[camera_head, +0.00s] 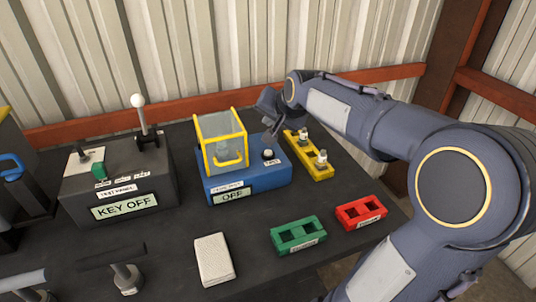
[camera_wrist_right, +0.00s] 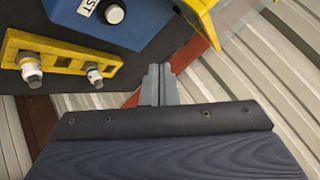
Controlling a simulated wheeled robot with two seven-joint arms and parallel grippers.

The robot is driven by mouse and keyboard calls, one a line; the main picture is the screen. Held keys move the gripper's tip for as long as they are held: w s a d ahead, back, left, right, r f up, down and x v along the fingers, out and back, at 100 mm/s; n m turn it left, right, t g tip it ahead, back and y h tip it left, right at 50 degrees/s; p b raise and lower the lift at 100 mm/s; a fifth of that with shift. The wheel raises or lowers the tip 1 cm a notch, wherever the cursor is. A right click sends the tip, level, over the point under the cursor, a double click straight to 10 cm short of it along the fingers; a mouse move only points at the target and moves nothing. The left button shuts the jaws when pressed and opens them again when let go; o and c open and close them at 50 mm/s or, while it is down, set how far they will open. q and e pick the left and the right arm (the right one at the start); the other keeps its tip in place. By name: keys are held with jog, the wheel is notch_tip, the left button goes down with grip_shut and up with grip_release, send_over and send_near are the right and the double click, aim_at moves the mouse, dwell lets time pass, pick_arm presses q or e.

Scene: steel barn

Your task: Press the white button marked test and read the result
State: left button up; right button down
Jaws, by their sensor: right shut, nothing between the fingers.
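The blue box (camera_head: 250,183) stands on the dark table in the head view. A small white button (camera_head: 268,154) is on its top right, with a TEST label (camera_head: 272,162) beside it. A clear yellow-framed cover (camera_head: 221,141) stands on the box's left part. Its front display (camera_head: 234,195) reads OFF. My right gripper (camera_head: 275,127) is shut and empty, behind and above the button, apart from it. In the right wrist view the closed fingers (camera_wrist_right: 158,85) point toward the box's edge, and the white button (camera_wrist_right: 114,13) shows at the top.
A yellow rack (camera_head: 310,158) with two small fittings stands right of the box. Green (camera_head: 298,234) and red (camera_head: 361,212) trays and a white block (camera_head: 214,259) lie in front. A grey KEY OFF console (camera_head: 118,187) with a lever stands left. A corrugated wall is behind.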

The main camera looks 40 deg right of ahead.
jog(key=b, duration=0.5)
send_over(270, 158)
notch_tip(270, 158, down, 7)
jog(key=shift+w+f, duration=0.1)
dwell(1.6)
jog(key=shift+f+b, duration=0.4)
jog(key=shift+b, duration=0.1)
jog(key=shift+f+b, duration=0.4)
jog(key=shift+f, duration=0.05)
dwell(0.4)
jog(key=shift+r, duration=0.1)
jog(key=shift+r+p, duration=0.6)
jog(key=shift+r, duration=0.15)
